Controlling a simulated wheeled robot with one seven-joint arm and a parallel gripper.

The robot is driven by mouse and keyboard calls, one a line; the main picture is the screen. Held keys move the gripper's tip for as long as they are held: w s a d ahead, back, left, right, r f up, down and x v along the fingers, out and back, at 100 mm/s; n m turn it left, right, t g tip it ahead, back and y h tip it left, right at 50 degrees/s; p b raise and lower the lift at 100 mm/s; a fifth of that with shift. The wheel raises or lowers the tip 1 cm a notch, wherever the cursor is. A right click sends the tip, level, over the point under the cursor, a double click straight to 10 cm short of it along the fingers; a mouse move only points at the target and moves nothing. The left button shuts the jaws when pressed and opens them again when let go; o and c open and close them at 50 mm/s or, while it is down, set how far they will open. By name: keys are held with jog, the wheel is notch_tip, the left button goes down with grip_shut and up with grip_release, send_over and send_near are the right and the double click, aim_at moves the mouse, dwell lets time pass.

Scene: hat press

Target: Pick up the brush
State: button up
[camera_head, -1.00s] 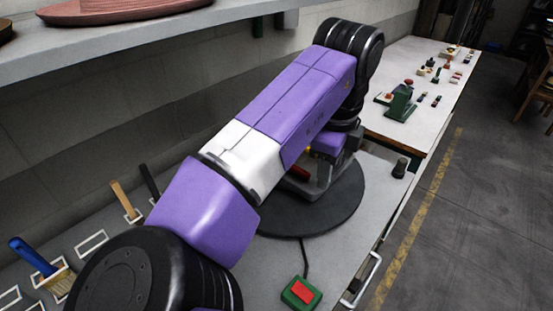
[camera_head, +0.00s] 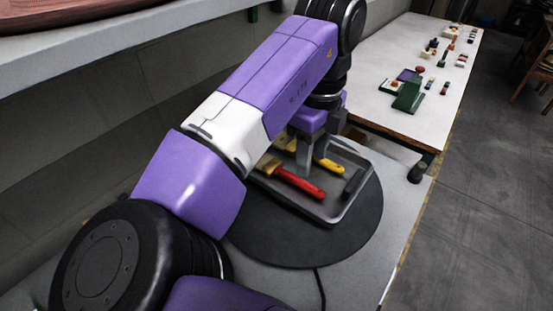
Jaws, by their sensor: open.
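A brush with a red handle (camera_head: 298,183) lies in a grey metal tray (camera_head: 335,214). A yellow-handled tool (camera_head: 329,166) lies behind it, and a dark-handled tool (camera_head: 353,183) lies at the tray's right side. My gripper (camera_head: 304,165) points down over the tray, its grey fingers near the red and yellow handles. It is open, with nothing seen held. I cannot tell whether the fingers touch either handle.
The tray rests on a round black mat (camera_head: 275,248) on the light bench. A shelf with a reddish hat (camera_head: 70,15) runs above at left. A second table (camera_head: 400,60) at right holds a green device (camera_head: 409,94) and small items. The aisle floor is clear.

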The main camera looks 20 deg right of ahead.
aim_at(302, 181)
jog(key=shift+w+f, duration=0.2)
jog(key=shift+f, duration=0.9)
jog(key=shift+w+a+f+p, duration=0.1)
jog(key=shift+w+f+p, duration=0.1)
jog(key=shift+f, duration=0.75)
jog(key=shift+w+a+f+p, duration=0.15)
jog(key=shift+w+f+p, duration=0.05)
jog(key=shift+f, duration=0.7)
jog(key=shift+w+a+f+p, duration=0.1)
jog(key=shift+w+f+p, duration=0.1)
jog(key=shift+f, duration=0.75)
grip_shut()
